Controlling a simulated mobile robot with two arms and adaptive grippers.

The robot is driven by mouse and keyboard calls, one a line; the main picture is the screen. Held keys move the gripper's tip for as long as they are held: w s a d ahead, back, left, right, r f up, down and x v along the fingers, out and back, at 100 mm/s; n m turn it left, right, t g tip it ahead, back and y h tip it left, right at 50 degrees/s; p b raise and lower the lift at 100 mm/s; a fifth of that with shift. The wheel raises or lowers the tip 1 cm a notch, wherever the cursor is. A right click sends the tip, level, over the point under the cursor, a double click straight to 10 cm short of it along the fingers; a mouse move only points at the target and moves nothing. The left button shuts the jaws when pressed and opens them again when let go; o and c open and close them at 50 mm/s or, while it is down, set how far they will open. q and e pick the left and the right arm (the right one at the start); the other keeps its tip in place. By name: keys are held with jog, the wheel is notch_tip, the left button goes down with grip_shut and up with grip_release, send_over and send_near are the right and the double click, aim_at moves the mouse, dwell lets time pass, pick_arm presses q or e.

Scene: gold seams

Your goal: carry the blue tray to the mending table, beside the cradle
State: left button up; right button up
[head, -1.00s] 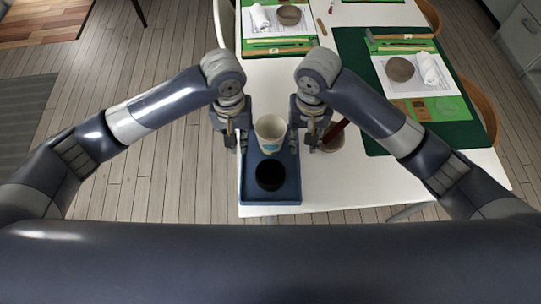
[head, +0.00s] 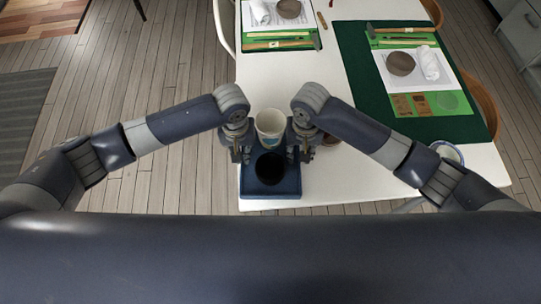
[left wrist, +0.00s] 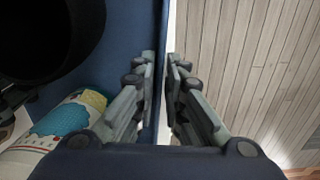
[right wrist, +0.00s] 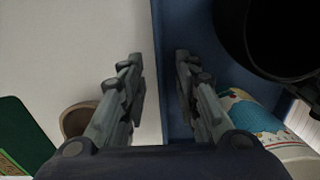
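The blue tray (head: 270,190) lies at the near left corner of the white table. A white patterned cup (head: 270,124) and a round black vessel (head: 269,168) are in it. My left gripper (head: 240,155) is at the tray's left wall, its fingers closed in on both sides of the rim (left wrist: 162,70). My right gripper (head: 302,153) is at the right wall. Its fingers straddle the rim (right wrist: 157,60) with a visible gap. I cannot make out a cradle, nor tell whether this is the mending table.
The white table (head: 345,185) carries a dark green mat (head: 355,75) with tools and a brown bowl (head: 401,63). A brown cup (right wrist: 76,120) stands close beside my right gripper. A pale bowl (head: 448,152) is near my right arm. Open wooden floor lies to the left.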

pick_arm(q)
grip_shut()
pick_arm(e)
jog(key=c, duration=0.3)
grip_shut()
pick_arm(q)
jog(key=shift+r, duration=0.15)
pick_arm(e)
jog(key=shift+r, duration=0.15)
